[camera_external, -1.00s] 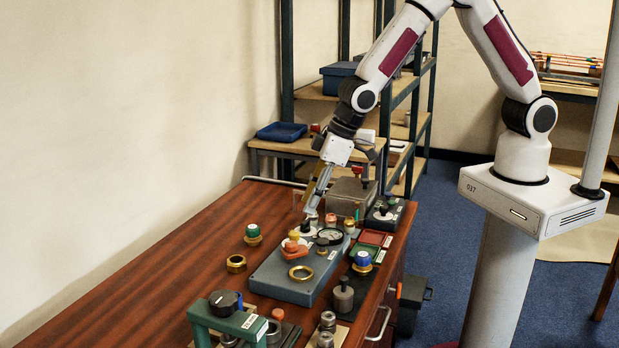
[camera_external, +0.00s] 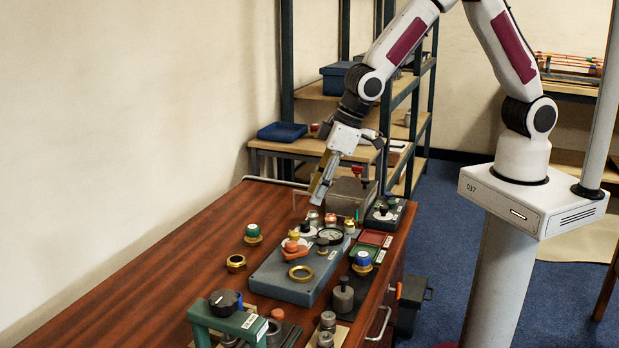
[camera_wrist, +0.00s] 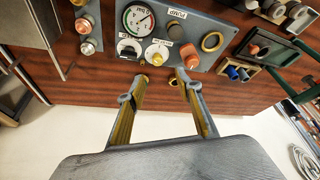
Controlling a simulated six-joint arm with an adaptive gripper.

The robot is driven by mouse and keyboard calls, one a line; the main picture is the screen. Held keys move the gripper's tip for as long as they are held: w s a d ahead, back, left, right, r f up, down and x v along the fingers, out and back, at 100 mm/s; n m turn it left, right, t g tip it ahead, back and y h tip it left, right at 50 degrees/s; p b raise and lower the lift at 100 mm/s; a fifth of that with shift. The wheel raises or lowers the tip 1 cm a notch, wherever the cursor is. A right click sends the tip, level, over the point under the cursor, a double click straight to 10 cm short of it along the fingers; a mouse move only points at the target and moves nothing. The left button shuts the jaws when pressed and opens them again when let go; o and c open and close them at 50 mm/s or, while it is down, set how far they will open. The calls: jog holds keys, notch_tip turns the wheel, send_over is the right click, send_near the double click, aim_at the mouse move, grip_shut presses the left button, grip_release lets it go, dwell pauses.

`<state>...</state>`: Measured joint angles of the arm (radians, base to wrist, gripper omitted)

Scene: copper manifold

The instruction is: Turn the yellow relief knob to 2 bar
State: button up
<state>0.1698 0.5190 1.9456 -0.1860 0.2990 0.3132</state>
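The yellow relief knob (camera_wrist: 157,54) sits on a pale round dial on the grey panel in the wrist view. Its markings are too small to read. A pressure gauge (camera_wrist: 138,18) is just behind it; it also shows in the outside view (camera_external: 329,236). The gauge reading cannot be made out. My gripper (camera_wrist: 162,78) is open and empty, its two fingers apart, with the knob in line with the gap between them. In the outside view my gripper (camera_external: 318,196) hangs above the far end of the panel, apart from it.
Beside the yellow knob are a black knob (camera_wrist: 128,48) and an orange-red lever (camera_wrist: 192,56). A brass ring (camera_wrist: 212,41) lies on the panel (camera_external: 283,283). A grey metal box (camera_external: 346,197) stands behind. The left of the wooden bench (camera_external: 150,270) is clear.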

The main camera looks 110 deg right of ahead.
aim_at(295, 233)
jog(key=f+m, duration=0.1)
jog(key=w+f+m+h, duration=0.1)
jog(key=m, duration=0.1)
jog(key=w+f+m, duration=0.1)
jog(key=shift+w+f+m+g+h, duration=0.15)
jog(key=shift+f+m+g+h, duration=0.15)
jog(key=shift+m+g, duration=0.1)
dwell(0.4)
jog(key=shift+f, duration=0.1)
dwell(0.4)
jog(key=shift+x, duration=3.75)
grip_shut()
